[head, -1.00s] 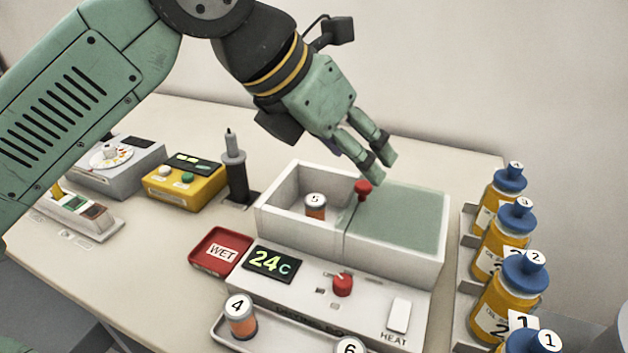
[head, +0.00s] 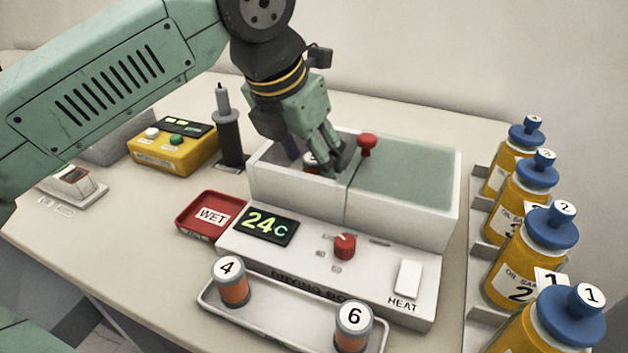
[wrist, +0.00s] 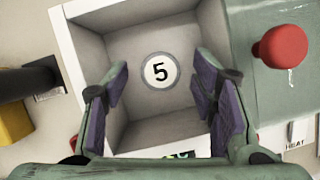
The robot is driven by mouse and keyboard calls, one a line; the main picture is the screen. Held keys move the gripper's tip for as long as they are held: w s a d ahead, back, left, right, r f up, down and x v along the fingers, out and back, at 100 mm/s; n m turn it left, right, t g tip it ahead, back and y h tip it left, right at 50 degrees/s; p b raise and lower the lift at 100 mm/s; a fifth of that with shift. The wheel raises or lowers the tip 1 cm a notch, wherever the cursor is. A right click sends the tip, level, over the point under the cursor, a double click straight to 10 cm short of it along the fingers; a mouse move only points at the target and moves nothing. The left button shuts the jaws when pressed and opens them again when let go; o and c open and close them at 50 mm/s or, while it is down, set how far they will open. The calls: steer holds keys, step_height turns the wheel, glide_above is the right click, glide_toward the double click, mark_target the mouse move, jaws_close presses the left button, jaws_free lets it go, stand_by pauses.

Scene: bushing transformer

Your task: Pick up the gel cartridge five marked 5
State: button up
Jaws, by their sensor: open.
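Gel cartridge five stands in the open left compartment of the white drying box (head: 290,195). In the wrist view its white top marked 5 (wrist: 160,71) shows between and beyond my open fingers, close to the compartment's middle. In the head view my gripper (head: 325,168) reaches into that compartment from above and hides most of the cartridge. My gripper is open and empty, with a finger on each side of the cartridge in the wrist view (wrist: 162,95). I cannot tell whether the fingertips are level with it.
A green lid with a red knob (head: 367,144) covers the right compartment. Cartridges 4 (head: 230,283) and 6 (head: 352,326) stand on a front tray. A red WET tray (head: 212,217) is left. Blue-capped bottles (head: 540,190) line the right. A dark post (head: 229,135) stands behind left.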

steer(key=shift+x, duration=0.9)
steer(key=shift+r, duration=0.1)
jaws_close()
